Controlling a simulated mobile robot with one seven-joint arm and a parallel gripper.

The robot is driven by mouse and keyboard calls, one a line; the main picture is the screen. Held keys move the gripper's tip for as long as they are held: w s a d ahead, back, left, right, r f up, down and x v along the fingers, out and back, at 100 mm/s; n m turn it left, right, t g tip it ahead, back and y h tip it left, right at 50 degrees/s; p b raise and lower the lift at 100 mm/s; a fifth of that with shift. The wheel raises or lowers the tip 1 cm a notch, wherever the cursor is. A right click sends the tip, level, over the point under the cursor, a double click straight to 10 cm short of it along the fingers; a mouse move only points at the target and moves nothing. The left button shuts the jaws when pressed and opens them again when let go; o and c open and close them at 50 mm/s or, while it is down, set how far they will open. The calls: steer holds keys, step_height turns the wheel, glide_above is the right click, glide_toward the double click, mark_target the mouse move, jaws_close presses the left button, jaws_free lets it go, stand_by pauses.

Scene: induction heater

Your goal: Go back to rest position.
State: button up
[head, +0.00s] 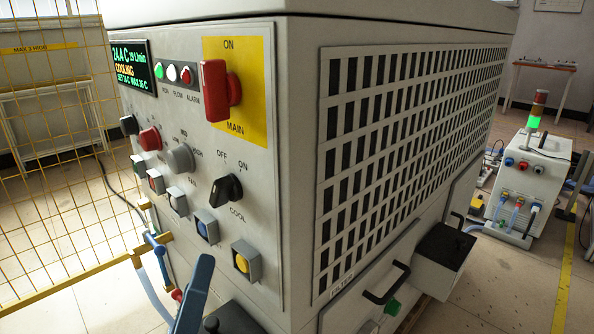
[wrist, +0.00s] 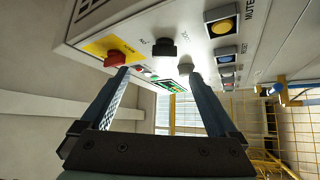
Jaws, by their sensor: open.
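My gripper (wrist: 160,76) shows in the wrist view with its two blue-grey fingers wide apart and nothing between them. Its fingers point toward the front panel of the grey machine (head: 300,150). In the head view a blue-grey finger-like part stands at the bottom edge, in front of the lower panel; the rest of the gripper is out of frame. The red main switch (head: 220,90) has its handle upright, at ON. The black cool switch (head: 226,189) sits lower on the panel. Whether a finger touches the panel I cannot tell.
A yellow mesh fence (head: 60,150) stands left of the machine. A blue-handled valve and hose (head: 155,250) stick out from its lower left. A smaller white unit (head: 525,185) with a green-lit tower stands at the right.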

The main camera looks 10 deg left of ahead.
steer(key=w+d+r+m+t+h+p, duration=0.15)
steer(key=d+r+m, duration=0.45)
steer(key=r, duration=0.6)
steer(key=w+d+r+m+t+h+p, duration=0.15)
steer(key=d+r+m, duration=0.45)
steer(key=r, duration=0.6)
steer(key=s+d+r+t+y+p, duration=0.1)
steer(key=r+p, duration=1.8)
steer(key=r, duration=0.4)
steer(key=s+r+m+t+y+p, duration=0.1)
steer(key=s+r+p, duration=0.1)
steer(key=r+p, duration=1.8)
step_height(320, 180, up, 3)
steer(key=shift+s+d+r, duration=0.1)
steer(key=shift+s+d, duration=0.2)
steer(key=shift+d, duration=0.1)
